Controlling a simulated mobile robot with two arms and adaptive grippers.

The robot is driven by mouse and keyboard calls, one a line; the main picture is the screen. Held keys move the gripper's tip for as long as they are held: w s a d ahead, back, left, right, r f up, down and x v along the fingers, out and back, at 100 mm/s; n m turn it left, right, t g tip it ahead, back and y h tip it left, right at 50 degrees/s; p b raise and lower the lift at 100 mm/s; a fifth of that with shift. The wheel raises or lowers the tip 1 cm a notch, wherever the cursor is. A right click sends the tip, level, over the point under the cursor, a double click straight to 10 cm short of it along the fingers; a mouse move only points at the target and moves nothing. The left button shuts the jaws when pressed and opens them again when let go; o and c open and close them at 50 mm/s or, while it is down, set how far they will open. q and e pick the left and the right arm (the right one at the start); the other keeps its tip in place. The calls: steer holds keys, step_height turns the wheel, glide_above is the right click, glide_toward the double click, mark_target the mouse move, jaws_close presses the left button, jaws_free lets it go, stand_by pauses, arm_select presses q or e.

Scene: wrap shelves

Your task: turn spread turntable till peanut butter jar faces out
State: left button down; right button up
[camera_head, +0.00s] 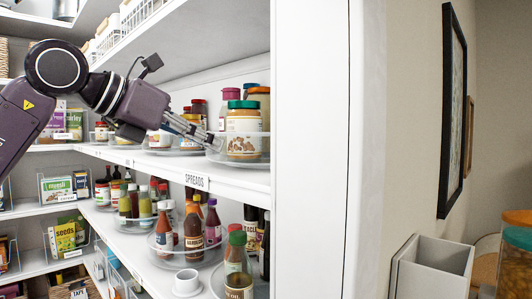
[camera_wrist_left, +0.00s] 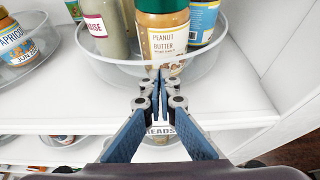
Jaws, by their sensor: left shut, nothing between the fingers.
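The spread turntable (camera_head: 262,158) is a clear-rimmed round tray on the white shelf marked SPREADS. It also shows in the left wrist view (camera_wrist_left: 105,70). The peanut butter jar (camera_head: 243,128) has a green lid and stands at its front. In the left wrist view the jar's PEANUT BUTTER label (camera_wrist_left: 166,42) faces the camera. My right gripper is out of view.
Another clear turntable with jars (camera_wrist_left: 30,65) stands to the left on this shelf. The lower shelf holds bottles, including a barbecue bottle (camera_head: 213,228). A white side panel (camera_head: 312,150) bounds the shelves at the right. Bare shelf (camera_wrist_left: 225,100) lies in front of the turntable.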

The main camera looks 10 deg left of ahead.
arm_select(q)
steer(key=shift+w+a, duration=0.3)
steer(key=shift+a, duration=0.45)
steer(key=shift+p, duration=0.35)
steer(key=shift+w+a+r+p, duration=0.15)
steer(key=shift+w+a+p, duration=0.05)
steer(key=shift+w+p, duration=0.15)
steer(key=shift+w+a, duration=0.3)
steer(key=shift+w, duration=0.05)
steer(key=shift+s, duration=0.15)
steer(key=shift+s+a, duration=1.2)
